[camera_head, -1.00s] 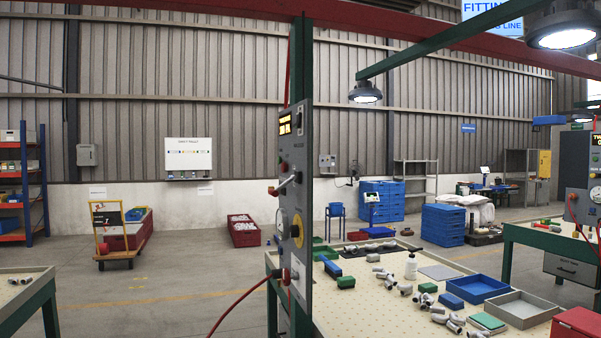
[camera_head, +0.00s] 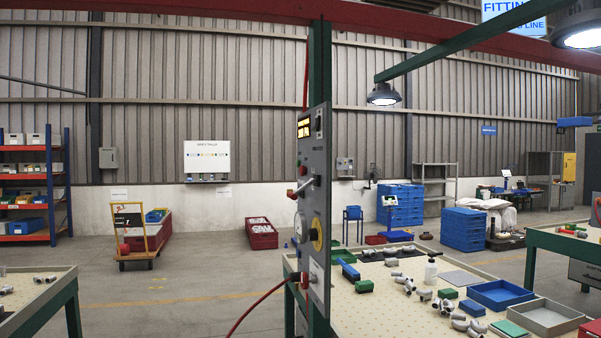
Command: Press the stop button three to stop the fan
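A grey control panel (camera_head: 313,200) is fixed upright on a green post at the middle of the head view, seen at a steep angle. It carries an orange lit display (camera_head: 304,127), a red knob (camera_head: 291,193) beside a lever, a round gauge (camera_head: 301,227), a yellow round part (camera_head: 317,234) and a red plug (camera_head: 304,281) with a red cable. Neither of my grippers is in view.
A green-legged workbench (camera_head: 400,310) with grey fittings, blue and green blocks and trays stands right of the panel. Another bench (camera_head: 50,290) is at the lower left. A yellow-handled trolley (camera_head: 135,240) stands farther back. The floor (camera_head: 190,290) between bench and panel is clear.

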